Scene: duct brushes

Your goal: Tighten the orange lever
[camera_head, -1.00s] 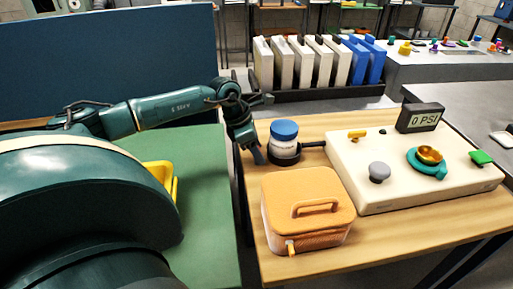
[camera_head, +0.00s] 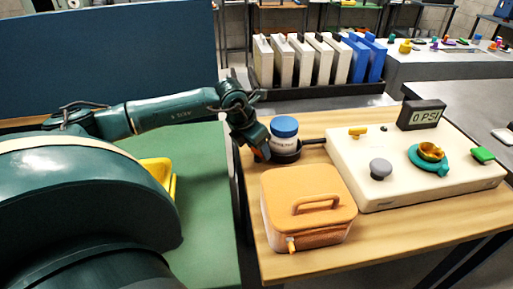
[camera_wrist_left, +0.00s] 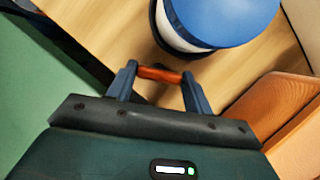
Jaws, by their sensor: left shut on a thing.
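The orange lever (camera_wrist_left: 160,74) lies crosswise between the two fingers of my left gripper (camera_head: 262,150) in the left wrist view. A small orange bit of the lever (camera_head: 257,154) also shows beside the fingertips in the head view. The gripper is shut on it. It is just left of a white jar with a blue lid (camera_head: 284,130), which stands in a round black holder (camera_head: 287,158) with a handle to the right. How the lever joins the holder is hidden. The jar and its blue lid (camera_wrist_left: 222,18) also show at the top of the wrist view. My right gripper is out of view.
An orange case (camera_head: 306,208) stands in front of the jar. A cream panel (camera_head: 375,200) with knobs and a display reading 0 PSI (camera_head: 423,115) stands to the right. A rack of binders (camera_head: 310,62) is behind. The wooden table's front edge is clear.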

